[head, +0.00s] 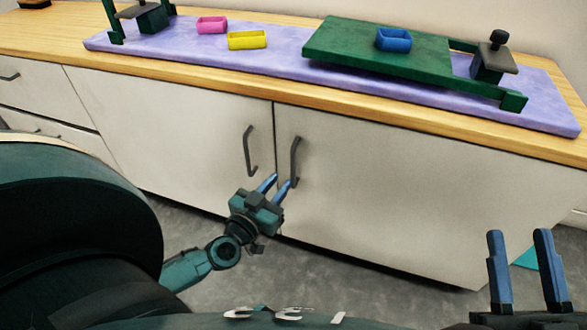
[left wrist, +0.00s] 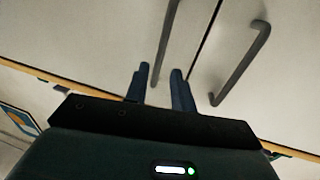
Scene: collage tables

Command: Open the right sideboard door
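The right sideboard door (head: 400,190) is pale grey and shut, flush with the left door. Its dark bar handle (head: 295,160) stands upright near the seam, and it also shows in the left wrist view (left wrist: 167,35). My left gripper (head: 277,184) is open, its blue fingers at the lower end of this handle in the head view. In the left wrist view one end of the handle appears between the two fingertips; contact cannot be told. My right gripper (head: 524,265) is open and empty, its fingers pointing up at the lower right.
The left door's handle (head: 249,152) is close beside, left of the seam. Drawers (head: 40,95) are at the far left. The wooden top (head: 380,112) bears a purple mat (head: 280,60), a green board (head: 350,48), and pink, yellow and blue trays. Grey floor is below.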

